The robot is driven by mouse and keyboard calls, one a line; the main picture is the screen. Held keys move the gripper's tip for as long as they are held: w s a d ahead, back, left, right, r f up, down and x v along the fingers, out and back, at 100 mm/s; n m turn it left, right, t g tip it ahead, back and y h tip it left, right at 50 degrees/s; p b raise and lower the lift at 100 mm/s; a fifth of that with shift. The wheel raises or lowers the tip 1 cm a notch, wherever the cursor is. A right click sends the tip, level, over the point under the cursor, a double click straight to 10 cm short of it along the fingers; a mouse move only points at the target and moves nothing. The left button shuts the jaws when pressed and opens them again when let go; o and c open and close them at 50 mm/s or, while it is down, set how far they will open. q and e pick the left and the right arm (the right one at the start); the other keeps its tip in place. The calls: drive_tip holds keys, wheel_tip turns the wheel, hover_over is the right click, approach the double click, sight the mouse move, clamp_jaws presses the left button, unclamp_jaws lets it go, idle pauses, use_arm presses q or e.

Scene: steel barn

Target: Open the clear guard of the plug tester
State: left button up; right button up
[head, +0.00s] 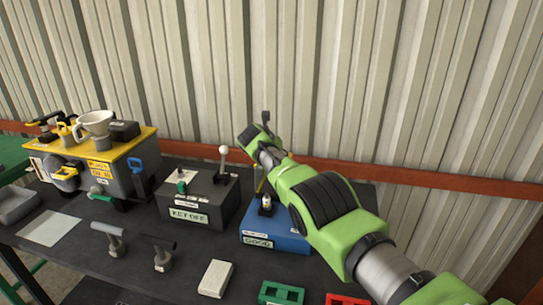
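A blue box (274,236) with a label reading GOOD, which looks like the plug tester, stands on the dark bench. A small plug-like part (266,204) stands upright on its top. A thin yellow piece (259,183) shows just above it. I cannot make out the clear guard. My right arm's green links cross in front of the box's right side and top. My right gripper's fingers are not clearly seen; the far end of the arm (263,134) is above and behind the box, against the wall. My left gripper is out of view.
Left of the blue box stands a grey box (192,194) labelled KEY OFF, with a white-knobbed lever. Further left is a yellow-topped cabinet (122,150) with a funnel.

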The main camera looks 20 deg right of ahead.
drive_tip(key=o, duration=1.4)
drive_tip(key=shift+w+r, duration=0.1)
drive_tip(key=shift+r, duration=0.2)
drive_tip(key=shift+c, duration=0.2)
drive_tip(key=shift+s+a, duration=0.15)
drive_tip(key=shift+s, duration=0.15)
drive_tip(key=shift+w+f, duration=0.1)
drive_tip(key=shift+v, duration=1.75)
drive_tip(key=s+a, duration=0.2)
drive_tip(key=s, duration=0.1)
drive_tip(key=s+a, duration=0.2)
drive_tip(key=s, duration=0.1)
drive_tip(key=s+a, duration=0.2)
drive_tip(key=s, duration=0.2)
drive_tip(key=shift+a, duration=0.25)
drive_tip(key=shift+w, duration=0.1)
